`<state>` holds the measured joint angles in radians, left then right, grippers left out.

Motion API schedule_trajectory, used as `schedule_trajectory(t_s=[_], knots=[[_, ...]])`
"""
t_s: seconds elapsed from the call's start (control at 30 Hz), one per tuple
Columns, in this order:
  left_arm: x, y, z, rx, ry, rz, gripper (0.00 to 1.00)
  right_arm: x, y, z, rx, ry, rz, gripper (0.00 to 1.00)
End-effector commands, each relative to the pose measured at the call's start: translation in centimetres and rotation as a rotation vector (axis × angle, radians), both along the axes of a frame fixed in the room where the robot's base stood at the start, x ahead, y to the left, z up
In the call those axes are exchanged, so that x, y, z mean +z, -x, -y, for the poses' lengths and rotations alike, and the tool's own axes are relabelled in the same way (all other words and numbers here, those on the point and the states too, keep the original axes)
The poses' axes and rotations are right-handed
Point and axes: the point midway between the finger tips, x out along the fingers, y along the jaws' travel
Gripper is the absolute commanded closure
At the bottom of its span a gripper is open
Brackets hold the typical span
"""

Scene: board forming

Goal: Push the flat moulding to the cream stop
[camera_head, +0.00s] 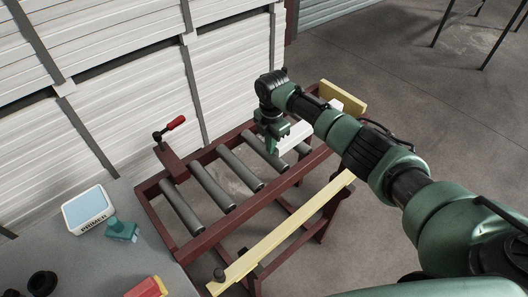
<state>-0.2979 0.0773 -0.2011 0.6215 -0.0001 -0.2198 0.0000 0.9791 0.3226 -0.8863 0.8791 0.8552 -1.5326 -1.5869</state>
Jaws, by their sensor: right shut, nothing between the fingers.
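The flat moulding (294,138) is a white piece lying on the rollers towards the far right end of the dark red roller stand. My right arm crosses over it and hides its middle. A white part shows beyond the arm, close to the cream stop (345,97); I cannot tell whether they touch. The cream stop is a pale yellow block across the stand's far right end. My right gripper (271,149) is shut and empty, pointing down at the moulding's near left end. Contact there is unclear. My left gripper is out of view.
Bare grey rollers (211,187) lie left of the gripper. A red-handled clamp (170,129) stands at the stand's left end. A long pale yellow rail (285,235) runs along the front. A grey bench (95,255) at lower left holds a primer box (88,209) and a teal tool (122,230).

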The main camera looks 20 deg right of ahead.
Motion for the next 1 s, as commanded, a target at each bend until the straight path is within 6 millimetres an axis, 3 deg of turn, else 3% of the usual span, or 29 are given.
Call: schedule_trajectory(t_s=[0.23, 0.4, 0.83, 1.0], knots=[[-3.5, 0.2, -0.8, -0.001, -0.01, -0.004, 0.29, -0.6, -2.1, 4.9, -0.006, 0.001, 0.003, 1.0], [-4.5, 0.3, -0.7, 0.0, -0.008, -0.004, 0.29, -0.3, -2.7, 6.7, -0.001, 0.0, 0.001, 1.0], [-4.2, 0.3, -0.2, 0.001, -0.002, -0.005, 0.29, 0.1, -2.8, 7.1, -0.003, 0.004, 0.002, 1.0], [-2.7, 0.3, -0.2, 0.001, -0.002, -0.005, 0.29, 0.5, -2.5, 5.6, -0.001, 0.001, 0.0, 1.0]])
